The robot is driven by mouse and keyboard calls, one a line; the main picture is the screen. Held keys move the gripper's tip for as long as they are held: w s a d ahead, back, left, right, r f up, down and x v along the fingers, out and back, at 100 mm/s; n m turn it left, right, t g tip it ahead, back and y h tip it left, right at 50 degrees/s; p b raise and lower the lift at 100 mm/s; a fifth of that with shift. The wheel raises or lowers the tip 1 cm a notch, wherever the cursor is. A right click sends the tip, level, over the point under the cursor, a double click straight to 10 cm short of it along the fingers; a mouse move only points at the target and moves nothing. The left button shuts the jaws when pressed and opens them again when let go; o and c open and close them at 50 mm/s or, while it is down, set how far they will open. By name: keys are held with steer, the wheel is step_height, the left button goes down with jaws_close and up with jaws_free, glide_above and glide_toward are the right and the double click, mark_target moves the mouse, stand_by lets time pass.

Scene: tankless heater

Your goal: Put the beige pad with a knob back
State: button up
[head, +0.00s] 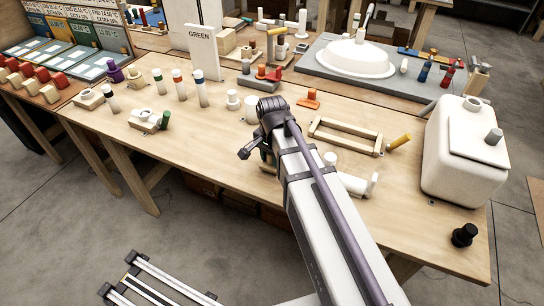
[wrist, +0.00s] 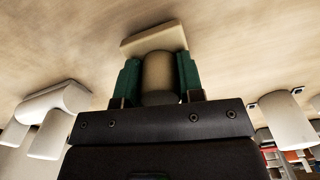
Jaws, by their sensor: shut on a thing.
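The beige pad (wrist: 153,38) shows in the wrist view at the far end of my fingers, with its thick grey-beige knob (wrist: 158,72) toward me. My gripper (wrist: 158,80) is shut on the knob, with one green finger on each side. A wooden surface lies beyond the pad; I cannot tell whether the pad touches it.
On the workbench (head: 225,133), a wooden frame (head: 345,136) and a white pipe piece (head: 355,183) lie right of my gripper. A white tank (head: 462,150) stands at the right end. Several capped cylinders (head: 180,85) stand at left. Bare wood lies left of my gripper.

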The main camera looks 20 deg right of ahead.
steer(key=shift+f+b, duration=0.55)
steer(key=o, duration=0.9)
step_height(320, 180, up, 11)
steer(key=p, duration=1.1)
steer(key=shift+r, duration=0.1)
